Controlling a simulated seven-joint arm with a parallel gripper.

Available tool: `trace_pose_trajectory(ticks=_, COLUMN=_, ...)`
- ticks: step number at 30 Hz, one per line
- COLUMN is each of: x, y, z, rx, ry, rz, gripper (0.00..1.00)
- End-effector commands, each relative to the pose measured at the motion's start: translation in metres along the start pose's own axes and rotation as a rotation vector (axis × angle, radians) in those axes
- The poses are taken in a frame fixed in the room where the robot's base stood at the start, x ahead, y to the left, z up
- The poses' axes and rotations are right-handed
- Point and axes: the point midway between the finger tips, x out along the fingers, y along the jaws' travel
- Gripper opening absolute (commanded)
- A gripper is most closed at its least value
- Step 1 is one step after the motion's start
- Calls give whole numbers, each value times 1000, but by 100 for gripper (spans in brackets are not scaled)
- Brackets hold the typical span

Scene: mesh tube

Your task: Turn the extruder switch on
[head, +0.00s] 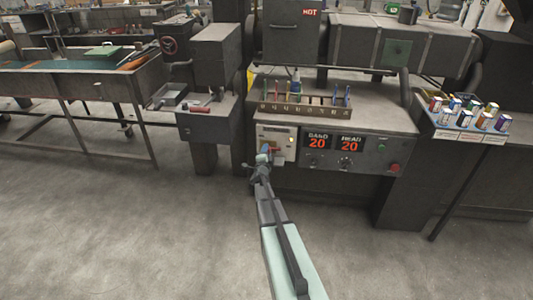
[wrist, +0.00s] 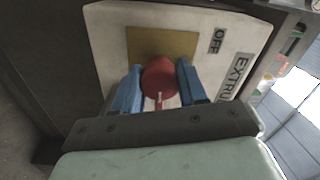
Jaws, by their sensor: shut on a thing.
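The extruder switch is a round red knob (wrist: 160,79) on a yellow plate (wrist: 183,43), with a short white mark on its lower side in the wrist view. The white panel around it carries an "OFF" label (wrist: 217,41) and a partly cut-off "EXTRU" label (wrist: 235,77). My gripper (wrist: 160,88) has its blue fingers on both sides of the red knob, shut on it. In the head view my gripper (head: 268,152) is at the white switch panel (head: 289,141) at the left of the machine front, and hides most of the knob.
Right of the switch are two red displays (head: 333,142) reading 20, a green button (head: 382,148) and a red button (head: 394,168). A rack of small tools (head: 305,98) stands on the ledge above. A tray of small boxes (head: 462,130) is at the right. Open floor lies in front.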

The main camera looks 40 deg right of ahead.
Motion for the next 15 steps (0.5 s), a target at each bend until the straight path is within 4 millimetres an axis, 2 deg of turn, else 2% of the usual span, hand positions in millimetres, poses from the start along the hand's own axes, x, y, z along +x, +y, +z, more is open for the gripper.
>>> trace_pose_trajectory(ticks=15, x=0, y=0, z=0, rx=58, ry=0, rz=0, gripper=11)
